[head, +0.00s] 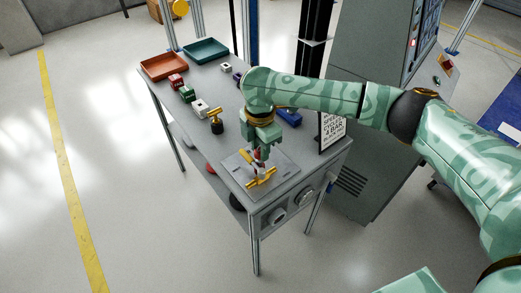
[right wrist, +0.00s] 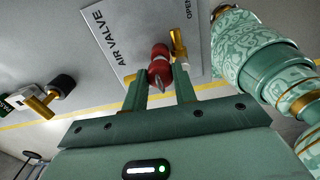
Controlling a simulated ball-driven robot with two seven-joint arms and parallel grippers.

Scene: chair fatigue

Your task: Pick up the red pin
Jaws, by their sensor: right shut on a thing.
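The red pin (right wrist: 160,66) shows in the right wrist view between the two fingers of my right gripper (right wrist: 161,88), with a silver tip towards the camera. In the head view my right gripper (head: 259,150) points down over the grey valve plate (head: 236,168) at the table's near corner. It is shut on the pin, of which only a little red shows there. A yellow valve handle (head: 262,181) is right beside and below the pin; it also shows in the right wrist view (right wrist: 178,45). I cannot tell whether the pin is clear of the valve. My left gripper is out of view.
On the grey table, an orange tray (head: 164,66) and a teal tray (head: 206,51) stand at the back. Several small blocks and a yellow-handled black part (head: 216,122) lie in front of them. A sign (head: 331,131) and a grey cabinet (head: 372,100) stand to the right.

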